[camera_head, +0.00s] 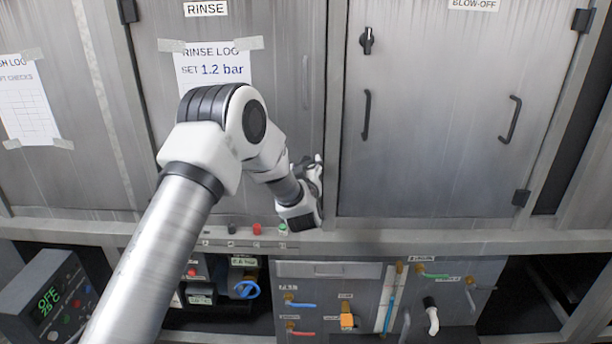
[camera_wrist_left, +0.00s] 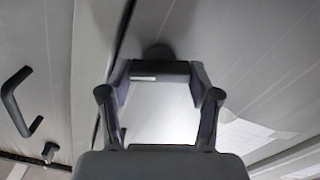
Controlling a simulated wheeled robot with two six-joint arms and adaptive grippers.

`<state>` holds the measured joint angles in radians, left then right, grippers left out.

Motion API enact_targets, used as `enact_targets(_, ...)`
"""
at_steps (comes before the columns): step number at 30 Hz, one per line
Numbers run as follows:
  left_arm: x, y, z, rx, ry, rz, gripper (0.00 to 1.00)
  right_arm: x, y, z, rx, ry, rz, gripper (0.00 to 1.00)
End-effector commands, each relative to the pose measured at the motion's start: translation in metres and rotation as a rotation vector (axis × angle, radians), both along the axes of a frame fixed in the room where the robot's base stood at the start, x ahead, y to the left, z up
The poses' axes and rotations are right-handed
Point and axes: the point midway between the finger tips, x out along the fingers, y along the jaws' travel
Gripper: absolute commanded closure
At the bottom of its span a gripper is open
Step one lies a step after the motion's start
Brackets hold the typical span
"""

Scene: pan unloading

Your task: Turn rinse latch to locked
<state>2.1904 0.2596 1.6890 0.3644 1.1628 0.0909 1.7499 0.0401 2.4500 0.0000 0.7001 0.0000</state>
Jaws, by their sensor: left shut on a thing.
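My left gripper (camera_head: 313,168) is at the right edge of the grey rinse door (camera_head: 290,140), low down beside the frame post between the doors. It also shows in the left wrist view (camera_wrist_left: 160,74), where its two fingers are shut on the dark rinse latch (camera_wrist_left: 160,69). The latch bar spans between the fingertips, and its round base is against the door just beyond. In the head view my gripper hides the latch. I cannot tell whether it stands at locked. My right gripper is not in view.
The blow-off door (camera_head: 440,130) at right has its own latch (camera_head: 367,41) and two dark handles. The rinse door has a handle (camera_head: 306,82) and a taped log sheet (camera_head: 212,70). Below the ledge are buttons (camera_head: 257,229), valves and a display box (camera_head: 46,300).

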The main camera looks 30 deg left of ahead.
Motion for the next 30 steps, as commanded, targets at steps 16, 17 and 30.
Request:
enact_targets(16, -0.001, 0.001, -0.007, -0.443, -0.275, 0.0, 0.72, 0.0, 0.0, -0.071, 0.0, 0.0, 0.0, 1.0)
enact_targets(17, -0.001, 0.001, -0.007, -0.468, -0.289, 0.0, 0.72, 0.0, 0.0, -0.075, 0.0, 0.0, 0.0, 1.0)
enact_targets(30, -0.001, 0.002, -0.007, -0.807, -0.498, -0.001, 0.72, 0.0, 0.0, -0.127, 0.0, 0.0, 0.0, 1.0)
